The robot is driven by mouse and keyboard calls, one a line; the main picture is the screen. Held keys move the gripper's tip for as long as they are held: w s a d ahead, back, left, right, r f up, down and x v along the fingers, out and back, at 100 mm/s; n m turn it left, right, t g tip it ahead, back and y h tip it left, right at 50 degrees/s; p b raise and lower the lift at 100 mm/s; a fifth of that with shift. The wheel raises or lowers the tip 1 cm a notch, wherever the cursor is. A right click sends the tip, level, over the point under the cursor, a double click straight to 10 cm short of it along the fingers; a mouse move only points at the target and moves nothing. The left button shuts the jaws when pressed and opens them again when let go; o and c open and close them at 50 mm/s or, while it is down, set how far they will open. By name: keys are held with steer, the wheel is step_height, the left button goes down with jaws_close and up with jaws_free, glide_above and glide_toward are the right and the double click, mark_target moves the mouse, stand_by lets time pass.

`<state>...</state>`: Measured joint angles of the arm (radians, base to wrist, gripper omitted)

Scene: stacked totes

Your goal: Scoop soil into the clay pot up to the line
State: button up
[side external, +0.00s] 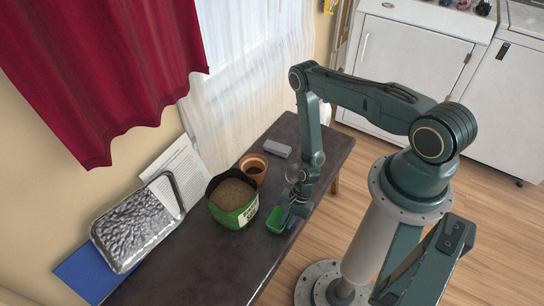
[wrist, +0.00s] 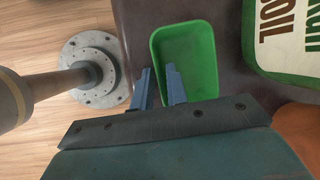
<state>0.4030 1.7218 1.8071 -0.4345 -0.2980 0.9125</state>
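A green scoop (side external: 275,220) lies on the dark table near its front edge. In the wrist view, the scoop (wrist: 205,60) looks empty. My gripper (side external: 287,212) is low beside it. In the wrist view, my gripper's two blue-grey fingers (wrist: 160,80) are apart, one by the scoop's left wall and one over its inside; contact cannot be told. A green bag of soil (side external: 246,216), open at the top and full of brown soil, stands left of the scoop. The clay pot (side external: 244,161) stands behind the bag; its inside is dark and no line can be made out.
A grey block (side external: 277,149) lies on the table (side external: 185,262) beyond the pot. A foil-like tray (side external: 135,227), a printed sheet (side external: 176,166) and a blue flat item (side external: 85,275) are at the left by the wall. The table's near left part is clear.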

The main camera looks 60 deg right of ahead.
jaws_close()
steer(key=shift+r, duration=0.15)
step_height(320, 180, up, 20)
stand_by(0.9)
steer(key=shift+w+f, duration=0.1)
steer(key=shift+f, duration=0.15)
stand_by(0.8)
